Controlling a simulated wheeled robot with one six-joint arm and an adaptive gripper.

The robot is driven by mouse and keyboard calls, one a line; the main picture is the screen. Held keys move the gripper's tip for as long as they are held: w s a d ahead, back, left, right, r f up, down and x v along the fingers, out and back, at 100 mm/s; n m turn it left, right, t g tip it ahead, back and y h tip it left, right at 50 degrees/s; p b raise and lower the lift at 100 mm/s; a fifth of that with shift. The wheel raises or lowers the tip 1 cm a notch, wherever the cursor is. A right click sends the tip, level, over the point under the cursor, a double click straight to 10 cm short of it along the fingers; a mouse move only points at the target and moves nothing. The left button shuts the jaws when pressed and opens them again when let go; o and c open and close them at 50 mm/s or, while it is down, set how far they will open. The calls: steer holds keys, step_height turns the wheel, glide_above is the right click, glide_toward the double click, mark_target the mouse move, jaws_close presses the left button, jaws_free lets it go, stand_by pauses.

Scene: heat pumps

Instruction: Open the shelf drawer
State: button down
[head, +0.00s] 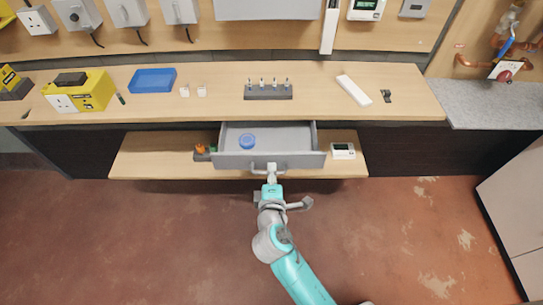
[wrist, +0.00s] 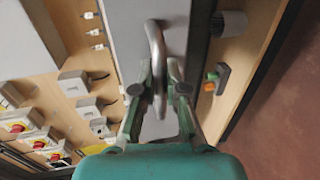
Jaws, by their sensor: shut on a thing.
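The grey shelf drawer (head: 230,160) stands pulled out from under the bench, and its inside shows from above. A blue round object (head: 247,141) lies in it. A bar handle (head: 257,170) is on the drawer's front. My gripper (head: 271,172) reaches the handle from the front. In the wrist view, the two fingers of my gripper (wrist: 158,80) are closed around the curved grey handle (wrist: 154,38), which stands out from the pale drawer front (wrist: 125,20). The exact contact at the fingertips is partly hidden.
The lower wooden shelf (head: 145,160) extends on both sides of the drawer. A white thermostat-like box (head: 343,151) is to its right, and a small orange-and-green item (head: 201,152) is to its left. The bench top (head: 330,105) overhangs behind. The red-brown floor (head: 130,235) in front is clear.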

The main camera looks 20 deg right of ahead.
steer(key=shift+f+v, duration=0.15)
steer(key=shift+v, duration=0.6)
steer(key=shift+f+v, duration=0.15)
steer(key=shift+v, duration=0.6)
steer(key=c, duration=1.2)
jaws_free()
steer(key=shift+s, duration=0.15)
steer(key=v, duration=1.1)
steer(key=shift+s, duration=0.4)
steer(key=shift+a, duration=0.15)
